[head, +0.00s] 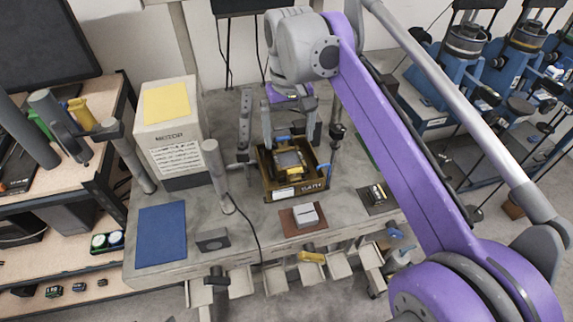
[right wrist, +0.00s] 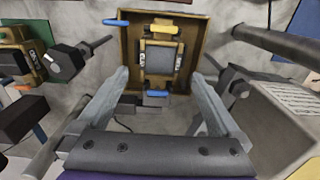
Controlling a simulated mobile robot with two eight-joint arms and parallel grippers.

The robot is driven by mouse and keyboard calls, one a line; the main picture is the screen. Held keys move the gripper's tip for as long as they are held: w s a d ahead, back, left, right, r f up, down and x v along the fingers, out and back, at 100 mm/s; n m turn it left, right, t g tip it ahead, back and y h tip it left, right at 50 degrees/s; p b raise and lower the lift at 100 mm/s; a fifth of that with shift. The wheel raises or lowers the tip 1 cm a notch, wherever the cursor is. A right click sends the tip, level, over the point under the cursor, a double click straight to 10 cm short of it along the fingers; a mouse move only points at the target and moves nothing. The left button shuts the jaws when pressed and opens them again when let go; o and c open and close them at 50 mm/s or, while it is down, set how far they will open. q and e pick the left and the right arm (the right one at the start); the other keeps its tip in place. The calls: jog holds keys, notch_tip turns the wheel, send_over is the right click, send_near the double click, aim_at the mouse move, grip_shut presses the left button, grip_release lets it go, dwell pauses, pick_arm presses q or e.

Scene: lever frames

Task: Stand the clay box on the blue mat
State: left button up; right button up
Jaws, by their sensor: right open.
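The blue mat (head: 161,236) lies flat and bare at the front left of the bench. A brown, open-topped box (head: 293,190) with a white label stands near the bench's middle and holds a dark and yellow device (head: 290,160). I cannot tell whether this is the clay box. The brown box also shows in the right wrist view (right wrist: 192,42), with the device (right wrist: 160,58) inside. My right gripper (head: 288,135) is open above it. Its fingers (right wrist: 158,76) are spread around the near end of the device, with nothing visibly gripped. My left gripper is not in view.
A pale grey block (head: 306,214) sits on a reddish-brown mat (head: 286,222) at the front. A dark grey block (head: 212,240) is beside the blue mat. A tall white case (head: 168,135) and a grey post (head: 215,170) stand left of the brown box.

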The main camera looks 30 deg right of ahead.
aim_at(288, 161)
notch_tip(288, 161, down, 5)
jog(key=b, duration=0.3)
jog(key=shift+r+b, duration=0.15)
jog(key=shift+b, duration=0.2)
notch_tip(288, 161, down, 3)
jog(key=shift+w+f+b, duration=0.1)
jog(key=shift+f+b, duration=0.1)
jog(key=shift+b, duration=0.5)
jog(key=shift+a+f, duration=0.1)
jog(key=shift+f, duration=0.35)
jog(key=shift+s, duration=0.2)
jog(key=c, duration=1.2)
jog(key=o, duration=1.2)
jog(key=r+p, duration=0.6)
jog(key=r, duration=0.2)
jog(key=shift+w+r+p, duration=0.15)
jog(key=shift+w+p, duration=0.05)
jog(key=shift+p, duration=0.15)
jog(key=shift+s, duration=0.1)
